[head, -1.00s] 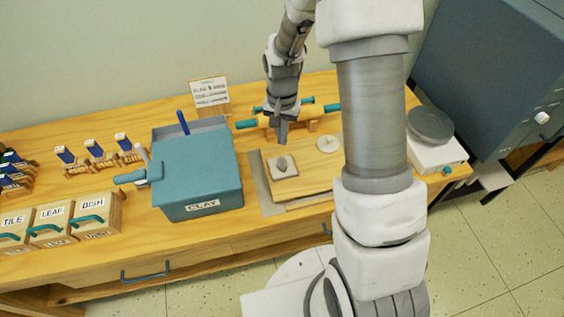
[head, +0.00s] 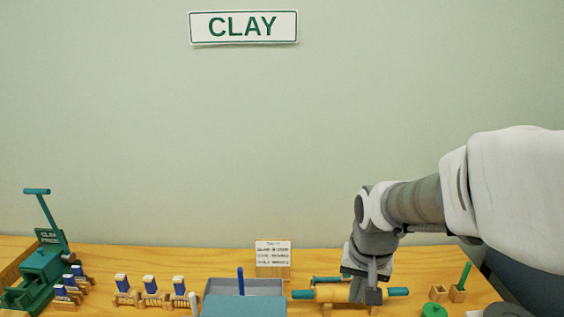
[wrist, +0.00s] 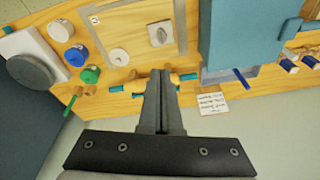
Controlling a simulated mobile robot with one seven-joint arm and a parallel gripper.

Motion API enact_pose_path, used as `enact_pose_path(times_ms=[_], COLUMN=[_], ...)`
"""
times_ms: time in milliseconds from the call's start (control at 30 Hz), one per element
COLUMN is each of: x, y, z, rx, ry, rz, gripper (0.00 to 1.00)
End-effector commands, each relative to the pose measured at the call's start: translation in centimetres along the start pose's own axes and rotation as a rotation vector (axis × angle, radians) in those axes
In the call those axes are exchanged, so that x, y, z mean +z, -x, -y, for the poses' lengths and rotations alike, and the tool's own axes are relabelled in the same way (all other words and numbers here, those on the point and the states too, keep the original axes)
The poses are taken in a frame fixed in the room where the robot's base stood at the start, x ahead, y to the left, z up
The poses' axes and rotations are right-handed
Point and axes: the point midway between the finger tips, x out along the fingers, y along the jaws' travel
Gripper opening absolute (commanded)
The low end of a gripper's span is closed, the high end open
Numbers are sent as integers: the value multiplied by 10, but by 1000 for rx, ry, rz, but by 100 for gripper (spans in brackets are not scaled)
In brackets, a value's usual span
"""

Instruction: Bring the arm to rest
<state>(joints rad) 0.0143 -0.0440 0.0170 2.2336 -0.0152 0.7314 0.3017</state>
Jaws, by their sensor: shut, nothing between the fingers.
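My gripper (head: 370,296) hangs at the end of my arm above the back part of the wooden table, in front of the rolling pin (head: 335,293) in the head view. In the wrist view my gripper (wrist: 163,75) has its two fingers pressed together with nothing between them. The rolling pin lies on its stand, partly hidden behind the fingers. My arm reaches in from the right of the head view.
A blue clay box (head: 243,306) stands left of my gripper, with a small card (head: 272,258) behind it. A green clay press (head: 38,275) stands at far left. The wrist view shows a board (wrist: 112,35) with a stamped tile (wrist: 160,33) and a grey round scale (wrist: 30,73).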

Motion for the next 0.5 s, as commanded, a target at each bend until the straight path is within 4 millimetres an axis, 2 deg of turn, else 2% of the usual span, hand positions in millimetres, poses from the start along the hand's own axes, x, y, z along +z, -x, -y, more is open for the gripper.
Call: enact_pose_path(times_ms=[33,200,500], x=[6,31,82], y=[16,54,102], z=[-2,-10,-24], rx=[-7,-23,-43], ry=[19,92,216], rz=[-27,-93,-208], gripper=[0,0,0])
